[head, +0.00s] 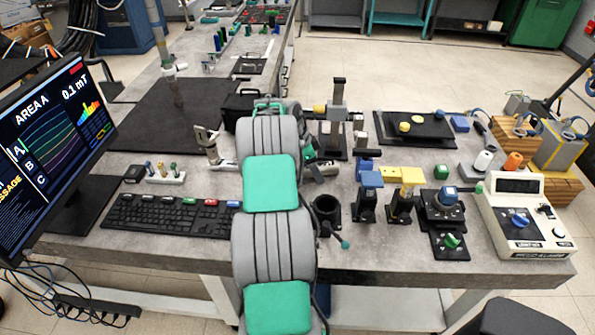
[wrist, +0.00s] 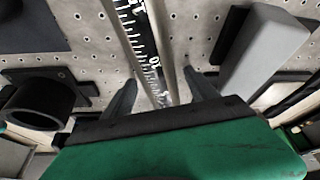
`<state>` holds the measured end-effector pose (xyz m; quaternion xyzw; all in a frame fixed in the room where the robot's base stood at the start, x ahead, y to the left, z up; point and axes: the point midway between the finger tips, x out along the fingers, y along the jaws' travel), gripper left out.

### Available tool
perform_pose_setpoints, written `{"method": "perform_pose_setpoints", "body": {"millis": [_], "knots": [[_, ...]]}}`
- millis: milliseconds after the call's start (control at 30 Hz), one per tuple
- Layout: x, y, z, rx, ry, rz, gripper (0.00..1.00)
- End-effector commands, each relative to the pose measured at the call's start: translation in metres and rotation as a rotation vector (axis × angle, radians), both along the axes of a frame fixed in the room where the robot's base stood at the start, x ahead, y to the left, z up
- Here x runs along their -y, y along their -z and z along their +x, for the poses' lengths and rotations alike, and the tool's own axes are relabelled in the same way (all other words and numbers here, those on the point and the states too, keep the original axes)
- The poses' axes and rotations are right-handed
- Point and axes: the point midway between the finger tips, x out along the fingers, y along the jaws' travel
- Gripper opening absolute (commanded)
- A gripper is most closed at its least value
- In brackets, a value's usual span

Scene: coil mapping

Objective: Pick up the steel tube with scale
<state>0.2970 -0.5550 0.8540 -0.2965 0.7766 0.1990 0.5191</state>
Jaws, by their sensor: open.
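My gripper (wrist: 160,78) is open, with one dark finger on each side of the tube. A gap shows between the tube and each finger, and nothing is held. The tube's near end is hidden behind my gripper body. In the head view my arm covers this area, and I cannot make out the tube there.
In the wrist view, a black ring holder (wrist: 38,98) stands at left and a grey block (wrist: 268,48) at right, both near my fingers. In the head view, a keyboard (head: 165,216) and monitor (head: 50,140) are left; a white meter box (head: 515,222) is right.

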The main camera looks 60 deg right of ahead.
Motion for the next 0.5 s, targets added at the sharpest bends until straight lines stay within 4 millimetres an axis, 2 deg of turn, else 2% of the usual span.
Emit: {"method": "perform_pose_setpoints", "body": {"millis": [200, 500], "knots": [[0.0003, 0.0008, 0.0003, 0.000, -0.001, 0.000, 0.66], [0.0001, 0.0004, 0.0005, 0.001, -0.002, -0.001, 0.41]]}}
